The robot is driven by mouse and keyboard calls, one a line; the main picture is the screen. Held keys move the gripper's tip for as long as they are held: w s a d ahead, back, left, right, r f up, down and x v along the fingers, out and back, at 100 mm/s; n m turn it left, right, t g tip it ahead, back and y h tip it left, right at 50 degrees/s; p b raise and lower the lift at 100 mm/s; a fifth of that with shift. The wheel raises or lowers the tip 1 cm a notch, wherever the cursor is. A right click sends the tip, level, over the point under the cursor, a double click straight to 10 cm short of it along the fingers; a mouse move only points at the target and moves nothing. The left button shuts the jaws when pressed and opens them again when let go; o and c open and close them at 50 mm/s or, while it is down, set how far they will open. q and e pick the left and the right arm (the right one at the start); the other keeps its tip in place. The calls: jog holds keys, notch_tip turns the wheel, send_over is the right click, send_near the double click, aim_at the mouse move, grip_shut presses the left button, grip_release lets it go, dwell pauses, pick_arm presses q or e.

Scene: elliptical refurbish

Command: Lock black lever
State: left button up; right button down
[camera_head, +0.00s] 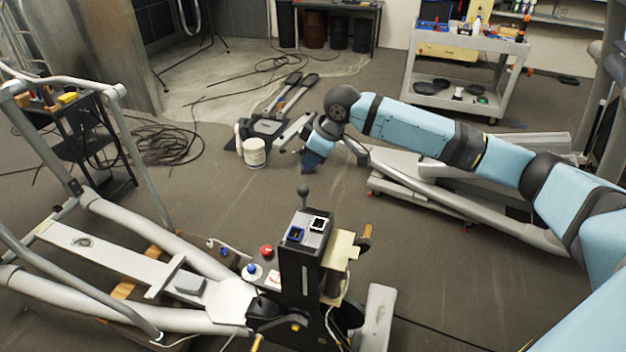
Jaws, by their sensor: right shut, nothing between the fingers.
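A black column (302,262) stands upright at the front middle, at the end of the grey elliptical frame. A short lever with a dark round knob (303,190) stands up from its top, beside two small square sockets. I cannot tell whether this lever is locked. My right arm reaches in from the right. My right gripper (312,162) points down, beyond the knob in the picture and apart from it. It is shut and empty; its fingers are small and dark here. My left gripper is out of view.
Red and blue knobs (259,262) sit left of the column. A white bucket (254,153) stands on the floor behind. A grey tool cart (465,55) stands at the back right, and a dark cart (85,140) at the left. Cables (165,142) lie on the floor.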

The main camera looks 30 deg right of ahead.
aim_at(307, 189)
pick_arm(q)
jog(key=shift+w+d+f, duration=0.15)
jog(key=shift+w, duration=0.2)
pick_arm(e)
jog(key=d+r, duration=0.3)
jog(key=shift+w+d+r, duration=0.1)
jog(key=shift+d+r, duration=0.1)
jog(key=shift+d, duration=0.1)
jog(key=x, duration=0.4)
jog(key=p+x, duration=0.1)
jog(key=x, duration=0.8)
jog(key=shift+s+d+f, duration=0.3)
jog(key=shift+d, duration=0.05)
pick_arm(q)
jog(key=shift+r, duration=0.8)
pick_arm(e)
jog(key=shift+f, duration=0.4)
jog(key=shift+f, duration=0.1)
notch_tip(307, 189, down, 3)
jog(key=shift+r+p, duration=0.15)
jog(key=shift+p, duration=0.15)
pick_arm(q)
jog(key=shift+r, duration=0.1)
